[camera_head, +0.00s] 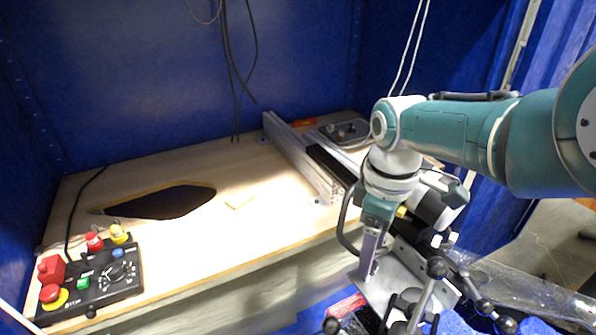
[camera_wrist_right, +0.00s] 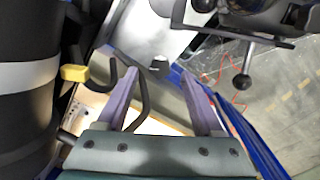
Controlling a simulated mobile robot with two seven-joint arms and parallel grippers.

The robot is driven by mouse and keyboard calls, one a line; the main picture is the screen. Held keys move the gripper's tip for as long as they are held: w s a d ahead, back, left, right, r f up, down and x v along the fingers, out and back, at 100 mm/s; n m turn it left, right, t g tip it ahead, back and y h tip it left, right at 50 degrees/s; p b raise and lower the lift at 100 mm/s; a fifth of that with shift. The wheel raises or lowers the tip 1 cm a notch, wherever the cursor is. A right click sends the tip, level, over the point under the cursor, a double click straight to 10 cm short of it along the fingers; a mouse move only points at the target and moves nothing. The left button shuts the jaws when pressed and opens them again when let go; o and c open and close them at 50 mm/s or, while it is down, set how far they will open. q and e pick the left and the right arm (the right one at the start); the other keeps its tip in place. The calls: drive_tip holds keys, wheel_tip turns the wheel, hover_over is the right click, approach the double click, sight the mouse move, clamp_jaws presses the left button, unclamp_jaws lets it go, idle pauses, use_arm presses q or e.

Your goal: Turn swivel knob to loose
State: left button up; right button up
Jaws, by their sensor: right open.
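My right gripper (camera_head: 372,262) reaches down from the teal arm onto a mounted metal assembly at the front right of the bench. In the right wrist view its two purple fingers (camera_wrist_right: 157,78) are spread apart with nothing held. A black ball-ended lever (camera_wrist_right: 242,82) stands to the right of the fingers. Black ball-ended levers (camera_head: 436,267) also show in the head view. I cannot tell which part is the swivel knob. My left gripper is out of view.
A wooden bench (camera_head: 265,225) with a dark cutout (camera_head: 165,202) fills the middle. A control box (camera_head: 95,280) with several buttons stands at its left. A metal rail (camera_head: 300,155) lies toward the back right. Blue walls enclose the bench. Cables hang at the back.

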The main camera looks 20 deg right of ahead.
wheel_tip(320, 180, up, 8)
drive_tip(key=p, duration=0.4)
drive_tip(key=shift+f+p, duration=0.15)
drive_tip(key=shift+p, duration=0.25)
